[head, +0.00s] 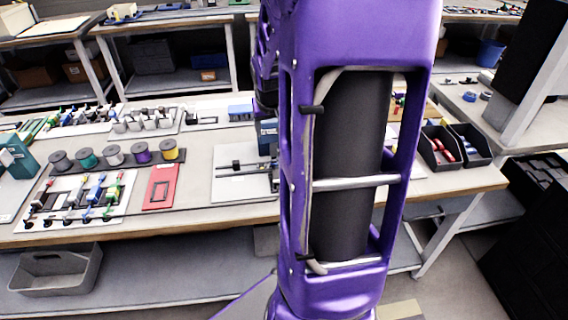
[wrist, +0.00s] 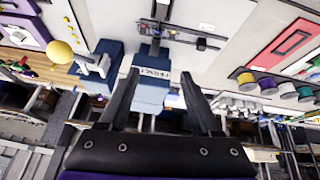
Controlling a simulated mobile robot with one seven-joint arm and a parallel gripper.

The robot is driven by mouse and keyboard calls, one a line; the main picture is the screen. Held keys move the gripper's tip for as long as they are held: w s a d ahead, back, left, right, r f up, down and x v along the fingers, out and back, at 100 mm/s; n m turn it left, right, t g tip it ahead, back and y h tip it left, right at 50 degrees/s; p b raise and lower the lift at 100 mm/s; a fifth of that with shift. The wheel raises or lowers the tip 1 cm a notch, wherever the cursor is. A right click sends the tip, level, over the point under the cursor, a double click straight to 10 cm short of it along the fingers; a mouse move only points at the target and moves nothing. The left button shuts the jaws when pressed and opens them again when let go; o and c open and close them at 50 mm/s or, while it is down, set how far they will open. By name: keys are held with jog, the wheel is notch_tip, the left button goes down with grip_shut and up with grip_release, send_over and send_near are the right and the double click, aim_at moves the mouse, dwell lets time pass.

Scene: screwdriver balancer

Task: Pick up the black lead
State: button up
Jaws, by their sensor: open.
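I cannot pick out the black lead with certainty in either view. In the head view, a rack with several small coloured clips and dark round ends (head: 75,215) lies on the bench at left, too small to tell apart. In the wrist view my gripper (wrist: 159,86) is open, with its two dark fingers apart. Nothing is held between them. A blue block with a white label (wrist: 152,97) shows beyond and between the fingers. In the head view my purple arm covers the middle of the bench and hides my gripper.
A row of wire spools (head: 115,154) and a red panel (head: 162,186) lie on the bench (head: 200,211). A white board (head: 245,190) carries a dark fixture. Two black bins (head: 440,148) stand at right. A grey tub (head: 55,275) sits on the lower shelf.

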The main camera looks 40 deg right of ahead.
jog(key=shift+m+g+y, duration=0.4)
jog(key=shift+m+g, duration=0.1)
jog(key=shift+m, duration=0.1)
jog(key=f+b, duration=0.1)
jog(key=f, duration=0.3)
jog(key=d+f+b, duration=0.1)
jog(key=f, duration=0.4)
jog(key=d+f+b, duration=0.1)
jog(key=f, duration=0.3)
jog(key=shift+s+f, duration=0.1)
jog(key=shift+f, duration=0.1)
jog(key=shift+a+b+x, duration=0.15)
jog(key=shift+b+x, duration=0.4)
jog(key=shift+x, duration=0.9)
jog(key=shift+a+b+x, duration=0.2)
jog(key=shift+b+x, duration=0.3)
jog(key=shift+x, duration=1)
jog(key=shift+s, duration=0.1)
grip_shut()
